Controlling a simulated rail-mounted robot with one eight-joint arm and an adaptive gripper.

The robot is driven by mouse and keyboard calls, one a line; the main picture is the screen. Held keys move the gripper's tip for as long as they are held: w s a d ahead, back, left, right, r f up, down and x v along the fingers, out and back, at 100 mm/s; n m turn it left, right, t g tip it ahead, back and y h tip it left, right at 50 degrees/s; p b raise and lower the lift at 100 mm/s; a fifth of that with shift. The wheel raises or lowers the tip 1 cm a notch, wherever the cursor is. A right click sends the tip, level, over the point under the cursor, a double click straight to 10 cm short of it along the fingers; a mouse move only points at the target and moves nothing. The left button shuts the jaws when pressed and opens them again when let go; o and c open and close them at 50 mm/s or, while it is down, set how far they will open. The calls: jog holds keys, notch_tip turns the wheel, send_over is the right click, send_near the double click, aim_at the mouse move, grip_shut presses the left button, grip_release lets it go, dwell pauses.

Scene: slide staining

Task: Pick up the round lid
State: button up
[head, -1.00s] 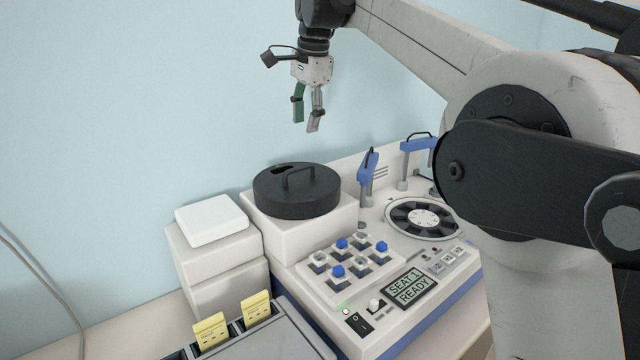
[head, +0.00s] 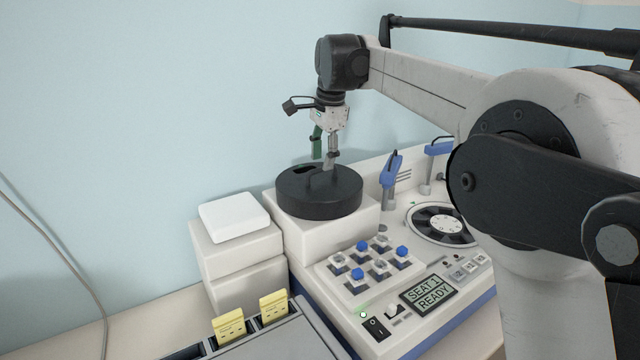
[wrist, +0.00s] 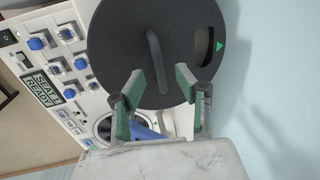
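The round lid (head: 320,202) is a dark grey disc with a raised bar handle and a slot cut in its top. It rests on a white block on the machine. In the wrist view the lid (wrist: 120,50) fills the upper middle, with its handle (wrist: 158,62) running up from between the fingertips. My gripper (head: 324,164) points down just above the lid at the handle. In the wrist view my gripper (wrist: 158,82) has its green-padded fingers apart, one to each side of the handle's near end. Whether the fingers reach down around the handle is unclear.
The staining machine (head: 385,322) has blue-capped vials, a dark rotor (head: 440,224) and blue arms (head: 391,175) right of the lid. A white box (head: 236,217) stands left. Yellow cards (head: 229,325) sit in a grey rack in front. The wall is close behind.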

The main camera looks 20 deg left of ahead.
aim_at(320, 170)
jog(key=shift+w+a+f+p, duration=0.1)
jog(key=shift+a+f+p, duration=0.1)
jog(key=shift+f, duration=0.85)
jog(key=shift+w+a+f+p, duration=0.1)
jog(key=shift+a+f+p, duration=0.1)
jog(key=shift+f, duration=0.85)
grip_shut()
